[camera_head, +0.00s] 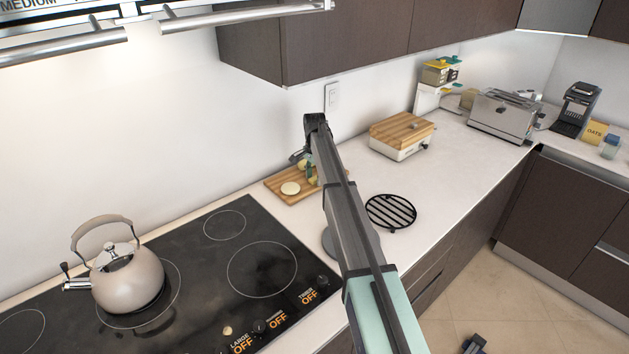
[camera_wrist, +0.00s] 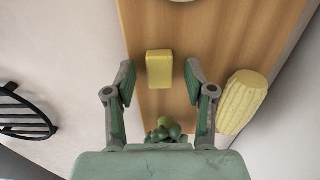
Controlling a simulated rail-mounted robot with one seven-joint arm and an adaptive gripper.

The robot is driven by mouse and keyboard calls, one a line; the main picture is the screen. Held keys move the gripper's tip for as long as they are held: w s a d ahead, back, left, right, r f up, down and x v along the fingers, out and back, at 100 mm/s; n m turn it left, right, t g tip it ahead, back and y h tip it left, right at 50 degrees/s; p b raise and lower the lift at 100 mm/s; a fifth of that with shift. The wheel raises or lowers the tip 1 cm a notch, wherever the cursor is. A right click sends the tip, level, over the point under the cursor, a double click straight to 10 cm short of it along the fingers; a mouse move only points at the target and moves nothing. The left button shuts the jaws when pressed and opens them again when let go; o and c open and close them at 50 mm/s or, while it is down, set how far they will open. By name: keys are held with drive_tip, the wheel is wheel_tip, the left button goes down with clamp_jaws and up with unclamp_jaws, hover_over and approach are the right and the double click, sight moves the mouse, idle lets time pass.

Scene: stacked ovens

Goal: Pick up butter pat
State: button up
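The butter pat (camera_wrist: 159,68) is a small yellow block lying on a wooden cutting board (camera_wrist: 225,30) in the wrist view. My gripper (camera_wrist: 160,80) is open, with one finger on each side of the butter pat and a visible gap to both. The gripper looks empty. In the head view the cutting board (camera_head: 280,182) lies on the counter behind the stove's right end, and my arm reaches over it and hides part of it. I cannot clearly pick out the butter pat there.
A ridged yellow-green thing (camera_wrist: 242,100) lies right of the fingers. Green lumps (camera_wrist: 166,128) show below them. A pale round piece (camera_head: 290,188) lies on the board. A black trivet (camera_head: 391,212) and a wood-topped box (camera_head: 402,138) stand right; a kettle (camera_head: 128,278) stands left.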

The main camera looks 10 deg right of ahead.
drive_tip(key=c, duration=0.6)
drive_tip(key=shift+c, duration=0.2)
drive_tip(key=shift+r, duration=0.1)
